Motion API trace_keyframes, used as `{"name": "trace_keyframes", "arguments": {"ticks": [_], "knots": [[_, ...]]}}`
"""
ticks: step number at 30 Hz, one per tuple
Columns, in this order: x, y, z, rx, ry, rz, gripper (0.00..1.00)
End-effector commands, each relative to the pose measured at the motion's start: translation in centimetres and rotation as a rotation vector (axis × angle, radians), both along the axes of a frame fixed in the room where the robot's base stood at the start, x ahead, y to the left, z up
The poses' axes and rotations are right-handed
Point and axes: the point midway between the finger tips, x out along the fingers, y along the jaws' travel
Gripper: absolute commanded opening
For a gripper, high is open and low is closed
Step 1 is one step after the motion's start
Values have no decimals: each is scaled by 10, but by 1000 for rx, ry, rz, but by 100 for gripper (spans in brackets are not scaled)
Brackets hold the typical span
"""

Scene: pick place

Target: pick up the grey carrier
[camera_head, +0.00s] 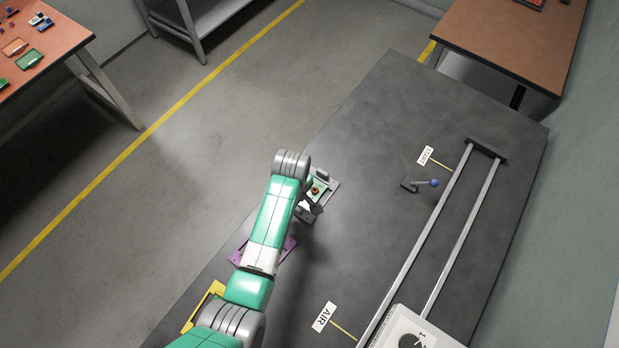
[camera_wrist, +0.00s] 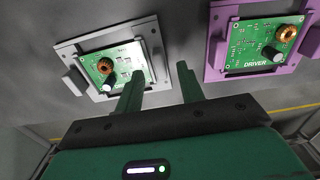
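The grey carrier (camera_head: 332,189) lies on the dark table beside my arm in the head view. In the wrist view the grey carrier (camera_wrist: 153,38) is at upper left and holds a green circuit board (camera_wrist: 98,62) with a copper coil. My gripper (camera_wrist: 159,84) is open, its two green fingers apart with nothing held between them. The fingers point towards the carrier's right-hand end, and the left finger overlaps the board's edge in the picture. I cannot tell whether they touch. In the head view my gripper (camera_head: 309,208) is partly hidden by my arm.
A purple carrier (camera_wrist: 216,42) with a board marked DRIVER is to the right in the wrist view. A yellow carrier (camera_head: 206,299) is partly hidden by my arm. A blue-knobbed lever (camera_head: 434,183) and rails (camera_head: 432,230) stand further right. The table between is clear.

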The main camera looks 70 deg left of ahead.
Motion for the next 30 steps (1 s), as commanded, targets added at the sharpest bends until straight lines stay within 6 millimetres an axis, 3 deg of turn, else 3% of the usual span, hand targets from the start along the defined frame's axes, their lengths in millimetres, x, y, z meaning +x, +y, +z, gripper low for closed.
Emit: {"name": "trace_keyframes", "arguments": {"ticks": [4,12,18,26,30], "knots": [[0,0,-25,-1,0,-1,38],[0,0,-29,1,-1,-1,38],[0,0,-28,1,-1,-2,1],[1,0,-28,1,-2,-2,0],[1,1,-12,3,-3,-2,0]]}}
